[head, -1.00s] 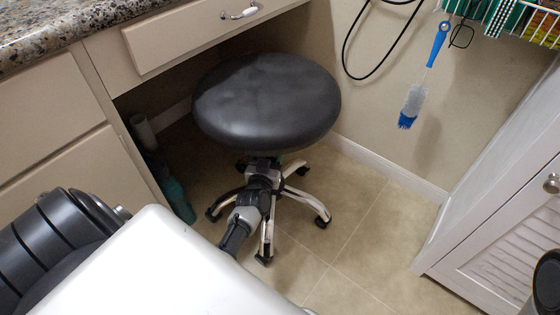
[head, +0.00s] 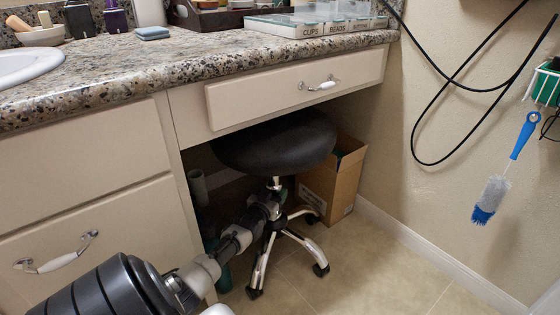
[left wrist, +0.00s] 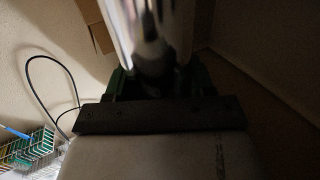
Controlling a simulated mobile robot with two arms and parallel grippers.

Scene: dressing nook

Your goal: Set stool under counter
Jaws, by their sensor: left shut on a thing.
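The stool has a round black seat (head: 280,145) and a chrome post on a wheeled star base (head: 300,240). It stands upright in the knee space below the drawer (head: 300,88) of the granite counter (head: 200,60). The drawer front hides the far part of the seat. My left gripper (head: 271,200) reaches in low from the left and is shut on the stool's post, below the seat. In the left wrist view the shiny post (left wrist: 152,40) stands between the dark fingers (left wrist: 155,85). My right gripper is not in view.
A cardboard box (head: 332,183) stands behind the stool at the right wall. A tube (head: 197,187) and a teal bottle (head: 222,268) stand at the cabinet side, left of the stool. Black cables and a blue brush (head: 505,170) hang on the wall. Floor at the right is clear.

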